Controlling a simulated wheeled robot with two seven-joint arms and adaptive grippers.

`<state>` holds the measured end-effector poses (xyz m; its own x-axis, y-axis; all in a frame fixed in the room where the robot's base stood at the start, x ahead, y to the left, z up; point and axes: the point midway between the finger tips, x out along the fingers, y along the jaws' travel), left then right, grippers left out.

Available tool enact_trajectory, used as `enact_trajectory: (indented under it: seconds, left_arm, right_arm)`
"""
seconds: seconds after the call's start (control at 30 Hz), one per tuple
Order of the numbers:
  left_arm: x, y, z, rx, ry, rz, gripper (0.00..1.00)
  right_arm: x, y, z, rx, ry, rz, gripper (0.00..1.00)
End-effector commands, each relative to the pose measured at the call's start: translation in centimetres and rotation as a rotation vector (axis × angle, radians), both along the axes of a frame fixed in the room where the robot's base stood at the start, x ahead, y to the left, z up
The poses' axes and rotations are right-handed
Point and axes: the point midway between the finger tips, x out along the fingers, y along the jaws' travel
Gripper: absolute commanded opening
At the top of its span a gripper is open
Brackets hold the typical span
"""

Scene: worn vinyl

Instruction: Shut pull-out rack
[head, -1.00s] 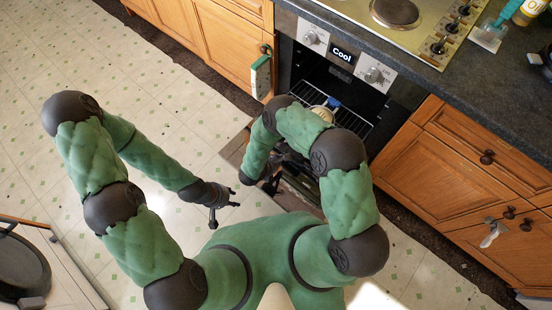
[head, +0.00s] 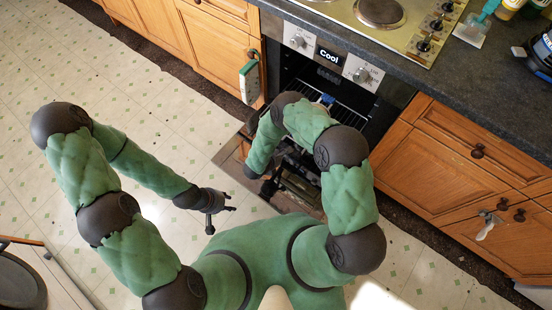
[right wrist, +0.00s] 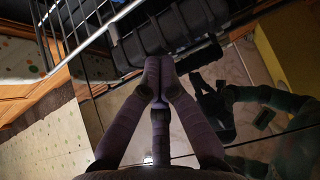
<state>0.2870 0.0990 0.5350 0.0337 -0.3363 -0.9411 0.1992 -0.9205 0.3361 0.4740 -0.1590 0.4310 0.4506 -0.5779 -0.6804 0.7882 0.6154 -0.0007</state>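The oven (head: 329,55) stands open, with its glass door (head: 232,158) lowered toward me. The wire pull-out rack (head: 352,113) shows partly inside the oven cavity; my right arm covers much of it. In the right wrist view the rack's bars (right wrist: 75,35) are at upper left, above the door. My right gripper (right wrist: 160,62) has its fingertips together, close to a dark blocky part at the rack's front; I cannot tell whether they touch. In the head view it is mostly hidden. My left gripper (head: 224,209) is open and empty above the floor, left of the door.
A small blue item (head: 327,98) shows inside the oven. A towel (head: 249,82) hangs on the cabinet left of the oven. Drawers (head: 470,150) are shut at right. Patterned floor (head: 130,90) is clear at left.

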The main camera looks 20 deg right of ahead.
Motion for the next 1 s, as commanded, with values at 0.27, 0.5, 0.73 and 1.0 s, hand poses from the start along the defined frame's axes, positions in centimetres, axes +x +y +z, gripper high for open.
enact_trajectory:
  seconds: [0.27,0.5,0.73,1.0]
  left_arm:
    - [0.0,0.0,0.0,0.0,0.0,0.0,0.4]
    - [0.0,0.0,0.0,0.0,0.0,0.0,0.4]
    - [0.0,0.0,0.0,0.0,0.0,0.0,0.4]
    - [0.0,0.0,0.0,0.0,0.0,0.0,0.4]
  right_arm:
    - [4.7,-6.2,0.1,-0.001,-0.005,-0.008,0.0]
    - [8.8,-11.5,0.1,-0.002,-0.006,-0.008,0.0]
    - [12.3,-15.9,0.1,-0.002,-0.005,-0.006,0.0]
    - [15.0,-19.3,0.1,-0.001,-0.003,-0.003,0.0]
